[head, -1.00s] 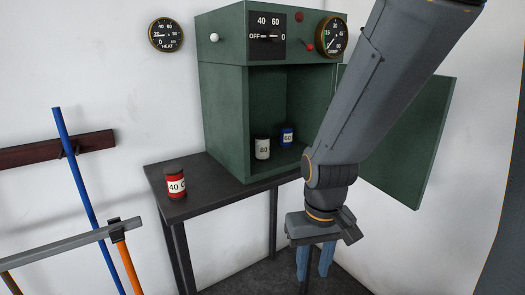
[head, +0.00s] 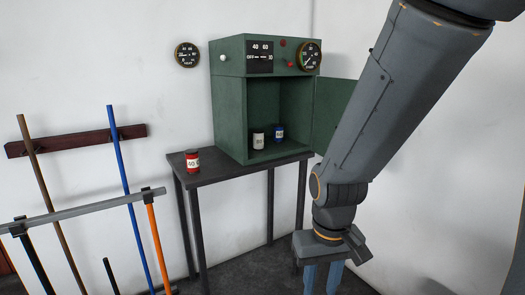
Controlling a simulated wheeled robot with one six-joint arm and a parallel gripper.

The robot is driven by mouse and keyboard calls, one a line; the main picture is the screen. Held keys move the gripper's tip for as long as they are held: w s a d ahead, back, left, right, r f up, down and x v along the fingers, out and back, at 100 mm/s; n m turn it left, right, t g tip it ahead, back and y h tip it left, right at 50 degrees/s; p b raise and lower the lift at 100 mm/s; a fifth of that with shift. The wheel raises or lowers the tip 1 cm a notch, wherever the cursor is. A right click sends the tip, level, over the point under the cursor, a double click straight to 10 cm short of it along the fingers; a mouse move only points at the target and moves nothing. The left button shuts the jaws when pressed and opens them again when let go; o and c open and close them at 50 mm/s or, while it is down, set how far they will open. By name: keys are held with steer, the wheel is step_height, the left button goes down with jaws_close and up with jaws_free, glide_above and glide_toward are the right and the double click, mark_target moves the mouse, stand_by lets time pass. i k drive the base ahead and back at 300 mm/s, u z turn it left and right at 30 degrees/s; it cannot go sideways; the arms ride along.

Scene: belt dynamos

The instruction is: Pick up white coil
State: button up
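The white coil (head: 258,141) is a small white cylinder with a dark top. It stands upright inside the open green cabinet (head: 230,120), near the front left of its floor. A blue coil (head: 279,134) stands just right of it and farther back. My gripper (head: 322,280) points down at the bottom of the head view, in front of and below the cabinet, well apart from the white coil. Its two blue fingers look spread with a gap between them. The fingertips are cut off by the frame edge. Nothing shows between them.
A red coil (head: 193,161) stands on the dark table (head: 200,179) left of the cabinet. The cabinet door (head: 330,112) hangs open on the right, partly behind my arm. A rack rail (head: 90,208) with colored poles stands at left. Floor before the table looks clear.

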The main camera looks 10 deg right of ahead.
mark_target(258, 135)
steer(key=u, duration=1)
steer(key=i, duration=1.2)
steer(key=z, duration=0.7)
